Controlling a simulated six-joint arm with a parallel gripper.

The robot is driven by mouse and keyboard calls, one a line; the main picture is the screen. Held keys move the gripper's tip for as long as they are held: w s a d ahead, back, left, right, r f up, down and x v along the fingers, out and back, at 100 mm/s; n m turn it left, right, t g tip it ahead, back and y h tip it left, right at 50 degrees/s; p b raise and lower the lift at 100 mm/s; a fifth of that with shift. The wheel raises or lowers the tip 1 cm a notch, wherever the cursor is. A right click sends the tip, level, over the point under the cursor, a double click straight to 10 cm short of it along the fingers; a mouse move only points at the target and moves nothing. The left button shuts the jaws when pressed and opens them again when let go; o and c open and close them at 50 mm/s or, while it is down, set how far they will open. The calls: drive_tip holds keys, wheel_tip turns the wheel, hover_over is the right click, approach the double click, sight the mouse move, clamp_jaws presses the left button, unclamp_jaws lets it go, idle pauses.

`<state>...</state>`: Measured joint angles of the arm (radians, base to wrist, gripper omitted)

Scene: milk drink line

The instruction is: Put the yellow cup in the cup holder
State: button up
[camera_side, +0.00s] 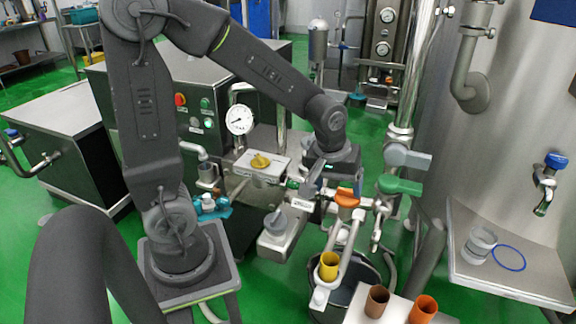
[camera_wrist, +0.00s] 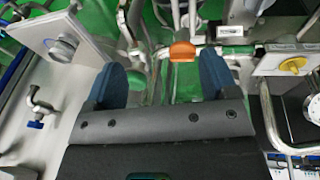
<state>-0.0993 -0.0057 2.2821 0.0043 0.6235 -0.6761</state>
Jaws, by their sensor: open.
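The yellow cup (camera_side: 329,266) stands upright in the lower middle of the side view. It is at the near end of a steel pipe fitting; whether it rests on or in that fitting I cannot tell. I cannot make it out in the wrist view. No part is clearly recognisable as the cup holder. My gripper (camera_wrist: 162,80) is open, with its two blue fingers wide apart and nothing between them. In the side view it is above and behind the yellow cup, by the pipework, apart from the cup, and its fingertips are hard to make out.
A brown cup (camera_side: 377,300) and an orange cup (camera_side: 424,309) stand right of the yellow cup. An orange valve handle (camera_side: 346,198) and a green handle (camera_side: 399,185) stick out of the pipework. A clear cup (camera_side: 480,245) and a blue ring (camera_side: 509,257) are on the right steel shelf (camera_side: 530,284).

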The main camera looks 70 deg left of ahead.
drive_tip(key=s+d+r+m+t, duration=0.2)
drive_tip(key=s+r+m, duration=0.6)
drive_tip(key=s, duration=0.5)
wheel_tip(320, 180, up, 2)
drive_tip(key=shift+d+r+m+t, duration=0.25)
drive_tip(key=shift+d+m+t, duration=0.15)
drive_tip(key=shift+d, duration=0.3)
drive_tip(key=shift+w, duration=0.1)
drive_tip(key=shift+c, duration=0.3)
